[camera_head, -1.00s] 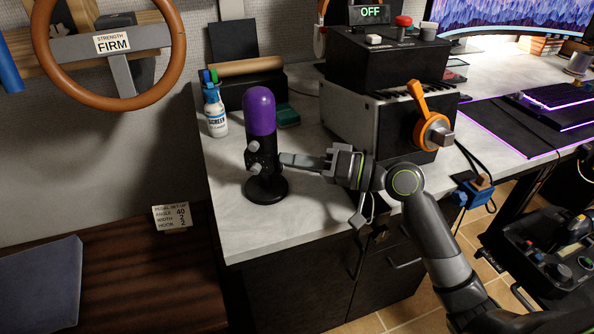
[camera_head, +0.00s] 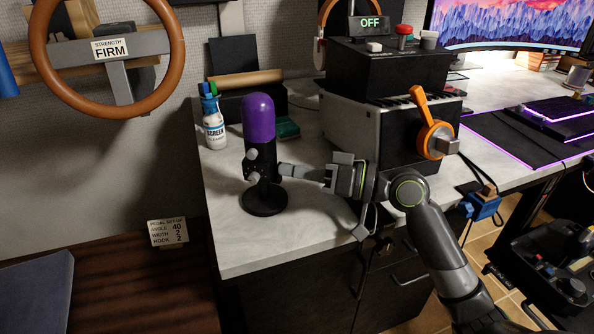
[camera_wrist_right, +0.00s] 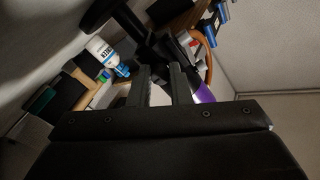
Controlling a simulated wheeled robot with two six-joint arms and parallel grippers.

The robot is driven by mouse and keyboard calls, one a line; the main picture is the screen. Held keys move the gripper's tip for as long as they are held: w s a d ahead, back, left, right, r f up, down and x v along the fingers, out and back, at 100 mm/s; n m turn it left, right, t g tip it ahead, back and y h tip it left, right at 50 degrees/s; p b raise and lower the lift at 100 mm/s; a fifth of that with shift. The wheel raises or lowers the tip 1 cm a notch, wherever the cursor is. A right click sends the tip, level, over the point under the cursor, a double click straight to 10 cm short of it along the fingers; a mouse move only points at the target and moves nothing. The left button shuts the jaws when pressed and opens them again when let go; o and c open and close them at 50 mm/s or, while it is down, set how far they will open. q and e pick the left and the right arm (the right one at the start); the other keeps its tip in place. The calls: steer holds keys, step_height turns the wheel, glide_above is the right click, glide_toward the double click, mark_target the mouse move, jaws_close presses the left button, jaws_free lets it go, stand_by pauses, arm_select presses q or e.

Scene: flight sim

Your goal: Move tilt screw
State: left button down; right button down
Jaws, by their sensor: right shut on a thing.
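The purple and black microphone (camera_head: 259,118) stands upright on its round black base (camera_head: 263,200) on the grey counter. Two light grey knobs (camera_head: 252,177) show on its front left. My right gripper (camera_head: 283,170) reaches in from the right and is shut at the microphone's right side, at the height of its pivot. The tilt screw it grips is mostly hidden by the fingers. In the right wrist view the two fingers (camera_wrist_right: 166,84) point at the microphone, whose purple head (camera_wrist_right: 203,94) shows beside them. My left gripper is out of view.
A black box with an orange lever (camera_head: 426,115) stands behind my right arm. A steering wheel (camera_head: 108,56) hangs on the wall at left. The counter's front left is clear.

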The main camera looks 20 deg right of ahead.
steer(key=c, duration=1.3)
jaws_free()
steer(key=shift+c, duration=0.2)
